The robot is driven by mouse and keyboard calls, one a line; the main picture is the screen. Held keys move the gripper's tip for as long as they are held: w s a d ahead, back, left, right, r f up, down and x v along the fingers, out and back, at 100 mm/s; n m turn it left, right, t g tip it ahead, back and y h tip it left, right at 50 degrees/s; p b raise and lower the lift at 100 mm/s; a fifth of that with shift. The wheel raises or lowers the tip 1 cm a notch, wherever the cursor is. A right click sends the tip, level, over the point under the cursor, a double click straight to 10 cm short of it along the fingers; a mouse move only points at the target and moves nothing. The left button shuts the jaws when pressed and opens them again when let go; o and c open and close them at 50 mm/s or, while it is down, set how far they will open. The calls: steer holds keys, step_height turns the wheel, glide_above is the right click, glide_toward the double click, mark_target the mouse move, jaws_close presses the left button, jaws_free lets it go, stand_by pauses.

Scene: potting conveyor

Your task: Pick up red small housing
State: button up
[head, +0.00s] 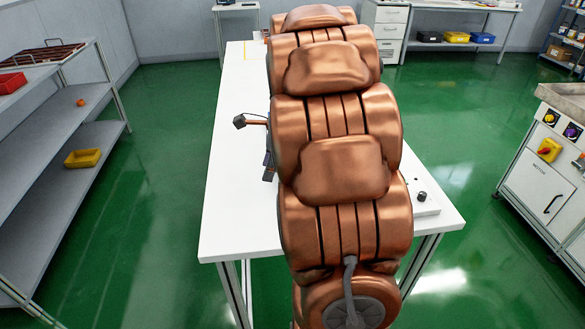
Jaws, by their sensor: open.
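No red small housing can be made out on the white table (232,200). My copper-coloured arm stretches away over the table and covers much of its middle and right side. My gripper does not show; it is hidden behind the arm links or out of frame. A small orange-red object (80,102) lies on the left shelf rack, too small to identify.
A dark block on a brownish bar (240,121) sticks out left of my arm. A black knob (421,196) is at the table's right. The left rack (55,118) holds a red bin (12,82) and a yellow bin (82,158). A machine cabinet (540,165) stands right. Green floor is clear.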

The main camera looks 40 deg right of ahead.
steer(key=w+d+f+m+t, duration=0.25)
steer(key=d+m, duration=0.65)
steer(key=d, duration=0.6)
steer(key=shift+g+h, duration=0.3)
steer(key=shift+g, duration=0.05)
steer(key=shift+s+p+x, duration=0.2)
steer(key=shift+p+x, duration=0.1)
steer(key=shift+x, duration=3.6)
steer(key=c, duration=0.7)
step_height(320, 180, up, 10)
steer(key=shift+f+b, duration=0.1)
steer(key=shift+b, duration=0.4)
